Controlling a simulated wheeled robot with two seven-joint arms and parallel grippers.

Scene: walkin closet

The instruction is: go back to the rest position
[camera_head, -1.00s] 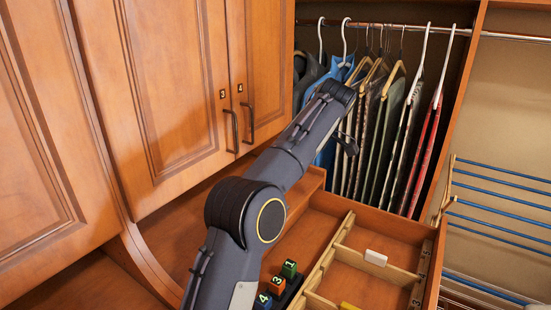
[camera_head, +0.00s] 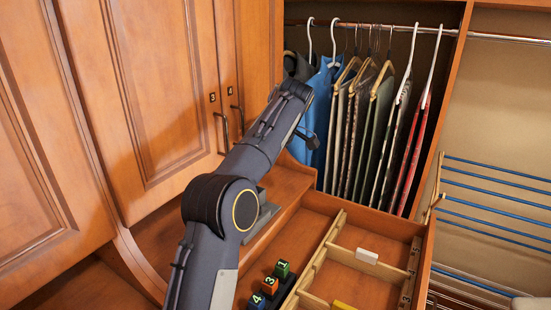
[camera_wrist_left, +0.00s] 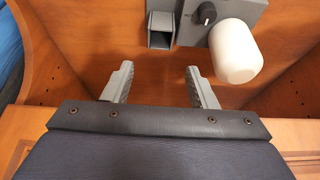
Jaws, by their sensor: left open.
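My left arm reaches up from the bottom of the head view, in front of the wooden cabinet doors (camera_head: 165,85). Its far end is near the hanging clothes, and the fingers there are hard to make out. In the left wrist view my left gripper (camera_wrist_left: 160,88) is open, its two grey fingers well apart with nothing between them. Beyond the fingers are a grey box-like holder (camera_wrist_left: 161,30) and a white rounded object (camera_wrist_left: 235,52) beside a black knob (camera_wrist_left: 207,13). My right gripper is in neither view.
Clothes hang from a rod (camera_head: 380,27) behind the arm. An open drawer with wooden dividers (camera_head: 325,250) holds a white block (camera_head: 367,256). Numbered cubes (camera_head: 269,284) sit in a dark tray beside the dividers. A rack with blue bars (camera_head: 490,205) stands at right.

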